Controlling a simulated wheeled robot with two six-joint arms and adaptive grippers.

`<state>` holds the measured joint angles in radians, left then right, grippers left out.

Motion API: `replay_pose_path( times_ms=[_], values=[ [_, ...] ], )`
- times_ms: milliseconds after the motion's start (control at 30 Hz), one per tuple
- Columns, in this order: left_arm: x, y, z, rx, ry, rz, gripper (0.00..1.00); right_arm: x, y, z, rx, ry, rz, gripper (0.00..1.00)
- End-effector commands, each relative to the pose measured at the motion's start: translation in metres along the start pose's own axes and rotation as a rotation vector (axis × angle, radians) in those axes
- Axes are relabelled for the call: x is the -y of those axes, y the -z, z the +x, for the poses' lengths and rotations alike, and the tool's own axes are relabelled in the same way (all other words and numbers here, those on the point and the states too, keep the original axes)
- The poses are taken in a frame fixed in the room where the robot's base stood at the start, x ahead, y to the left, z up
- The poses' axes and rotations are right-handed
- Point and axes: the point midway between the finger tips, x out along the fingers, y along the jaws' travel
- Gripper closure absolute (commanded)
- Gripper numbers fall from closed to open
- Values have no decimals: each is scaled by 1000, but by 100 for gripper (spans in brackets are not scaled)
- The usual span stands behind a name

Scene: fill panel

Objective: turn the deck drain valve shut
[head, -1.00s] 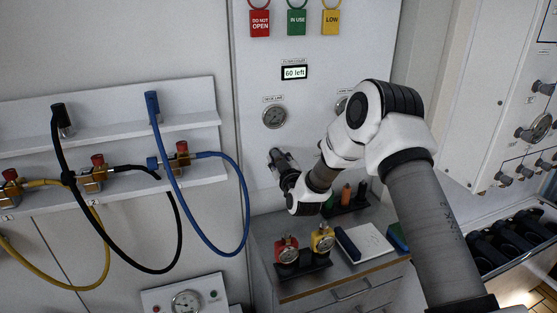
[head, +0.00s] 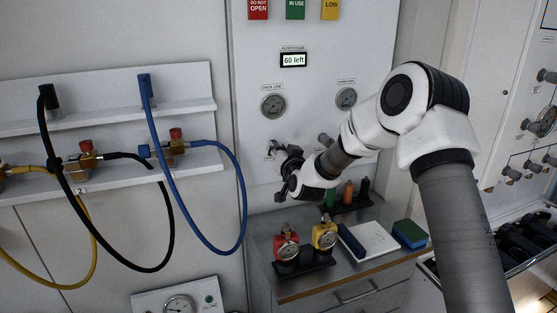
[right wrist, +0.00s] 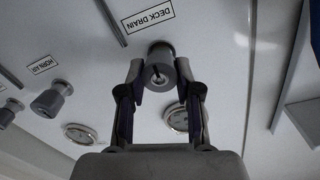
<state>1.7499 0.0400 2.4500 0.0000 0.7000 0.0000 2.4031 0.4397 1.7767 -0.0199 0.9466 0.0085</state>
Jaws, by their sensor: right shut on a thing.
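The deck drain valve (right wrist: 161,66) is a grey round knob on a short stem on the white panel, beside a label reading DECK DRAIN (right wrist: 148,17) in the right wrist view. My right gripper (right wrist: 159,76) is shut on this knob, with one dark finger on each side of it. In the head view my right gripper (head: 288,174) is against the panel below the left gauge and hides most of the valve. My left gripper is in neither view.
Two gauges, left (head: 273,106) and right (head: 346,98), sit above on the panel. Another knob (head: 326,140) is close to my right wrist. Below is a cabinet top with red (head: 286,248) and yellow (head: 324,236) gauge fittings. Hoses hang at left, the blue one (head: 241,180) nearest.

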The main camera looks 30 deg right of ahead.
Motion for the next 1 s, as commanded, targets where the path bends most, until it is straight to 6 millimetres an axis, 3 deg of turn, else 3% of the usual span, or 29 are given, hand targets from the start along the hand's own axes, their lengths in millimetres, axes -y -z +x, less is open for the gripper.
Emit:
replay_pose_path(
  times_ms=[33, 1000],
  values=[
    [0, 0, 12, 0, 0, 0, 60, -2, -6, 0, 3, 0, 44, 100],
    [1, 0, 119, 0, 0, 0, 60, -4, -8, 0, 51, 26, 960, 100]
  ],
)
